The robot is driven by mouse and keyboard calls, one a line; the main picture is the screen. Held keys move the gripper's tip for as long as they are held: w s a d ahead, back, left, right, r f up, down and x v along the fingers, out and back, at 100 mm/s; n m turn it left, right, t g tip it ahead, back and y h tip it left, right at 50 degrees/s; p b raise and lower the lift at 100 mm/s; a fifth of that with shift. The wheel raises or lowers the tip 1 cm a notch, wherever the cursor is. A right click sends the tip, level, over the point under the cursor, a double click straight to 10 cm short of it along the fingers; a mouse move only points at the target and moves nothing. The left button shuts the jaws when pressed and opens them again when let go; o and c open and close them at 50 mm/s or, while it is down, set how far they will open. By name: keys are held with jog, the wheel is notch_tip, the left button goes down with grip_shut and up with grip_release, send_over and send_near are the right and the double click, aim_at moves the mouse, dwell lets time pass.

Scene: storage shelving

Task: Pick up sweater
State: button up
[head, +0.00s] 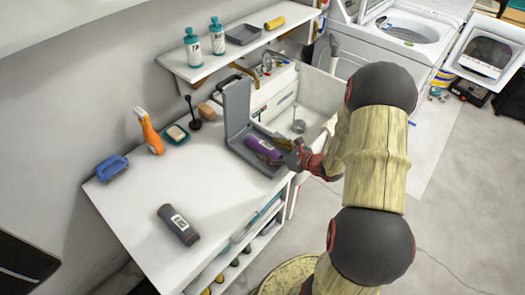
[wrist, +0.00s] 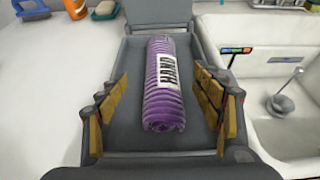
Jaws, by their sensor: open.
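A purple ribbed roll with a white label reading "HAND" lies in an open grey case; I cannot tell for sure that it is a rolled sweater. The roll (wrist: 165,105) is in the middle of the wrist view and also shows in the head view (head: 263,148). The case (head: 237,105) stands on the white counter with its lid up; its floor also shows in the wrist view (wrist: 135,85). My gripper (wrist: 163,112) is open, one finger on each side of the roll's near half, with gaps to it. In the head view my gripper (head: 278,148) partly hides the case's right side.
A white sink (head: 312,95) adjoins the case on the right. On the counter (head: 135,205) are a dark labelled roll (head: 178,225), a blue brush (head: 112,169), an orange spray bottle (head: 149,131) and a soap dish (head: 177,134). A shelf (head: 240,48) with bottles hangs above.

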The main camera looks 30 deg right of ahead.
aim_at(265, 148)
jog(key=shift+b+x, duration=0.35)
jog(key=shift+x, duration=1.15)
jog(key=shift+c, duration=1.4)
jog(key=c, duration=1.1)
jog(key=shift+c, duration=0.7)
jog(key=shift+c, duration=0.7)
